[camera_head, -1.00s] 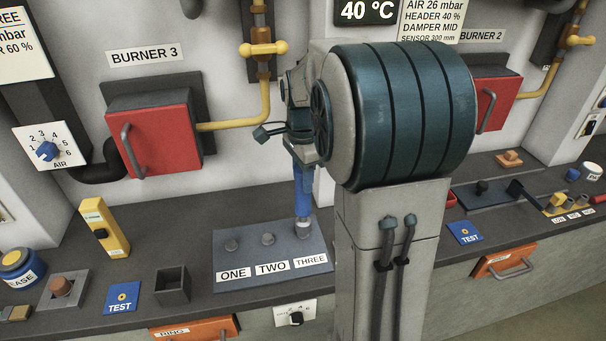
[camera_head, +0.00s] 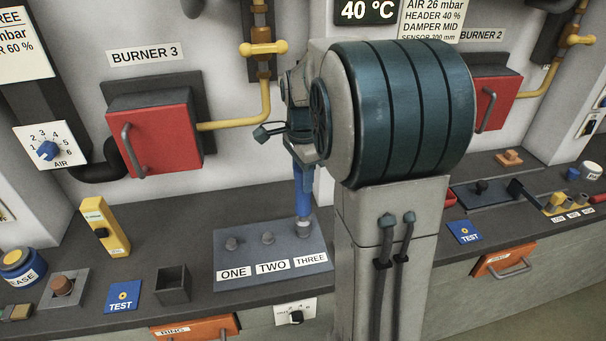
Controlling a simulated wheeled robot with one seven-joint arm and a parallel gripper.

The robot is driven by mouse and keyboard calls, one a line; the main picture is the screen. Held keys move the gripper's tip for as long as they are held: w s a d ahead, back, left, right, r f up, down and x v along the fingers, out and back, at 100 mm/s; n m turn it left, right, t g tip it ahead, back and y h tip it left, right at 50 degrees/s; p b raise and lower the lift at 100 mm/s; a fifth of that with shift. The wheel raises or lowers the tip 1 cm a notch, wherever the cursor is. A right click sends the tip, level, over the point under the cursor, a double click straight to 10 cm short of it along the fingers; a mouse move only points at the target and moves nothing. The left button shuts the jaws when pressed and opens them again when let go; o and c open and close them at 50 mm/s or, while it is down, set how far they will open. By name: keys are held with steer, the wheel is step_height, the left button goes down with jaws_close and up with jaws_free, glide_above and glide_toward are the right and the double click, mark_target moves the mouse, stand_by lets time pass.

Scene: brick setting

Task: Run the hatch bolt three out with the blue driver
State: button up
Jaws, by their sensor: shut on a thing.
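The grey hatch plate (camera_head: 245,281) lies on the dark bench with bolts labelled ONE, TWO and THREE. Bolt three (camera_head: 304,230) is at the right, under the tip of the blue driver (camera_head: 303,190). The driver stands nearly upright, its lower end at the bolt. My gripper (camera_head: 302,150) is shut on the driver's upper part. My own arm hides part of the gripper and fingers.
A dark open box (camera_head: 172,284), a blue TEST pad (camera_head: 123,296) and a yellow instrument (camera_head: 105,228) are left of the plate. The red burner 3 box (camera_head: 155,130) and yellow pipe (camera_head: 235,125) are behind. My arm blocks the bench to the right.

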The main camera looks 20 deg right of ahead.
steer(key=shift+f+b, duration=0.7)
steer(key=shift+f, duration=0.35)
steer(key=shift+s+f, duration=0.1)
steer(key=shift+s, duration=0.05)
stand_by(0.8)
steer(key=shift+w+r+p, duration=0.25)
steer(key=shift+r+p, duration=0.6)
steer(key=shift+r, duration=0.1)
steer(key=shift+s+a+r+p, duration=0.1)
steer(key=shift+s+r+p, duration=0.05)
steer(key=shift+r+p, duration=0.55)
jaws_close()
steer(key=shift+r+p, duration=1.45)
steer(key=shift+r, duration=0.65)
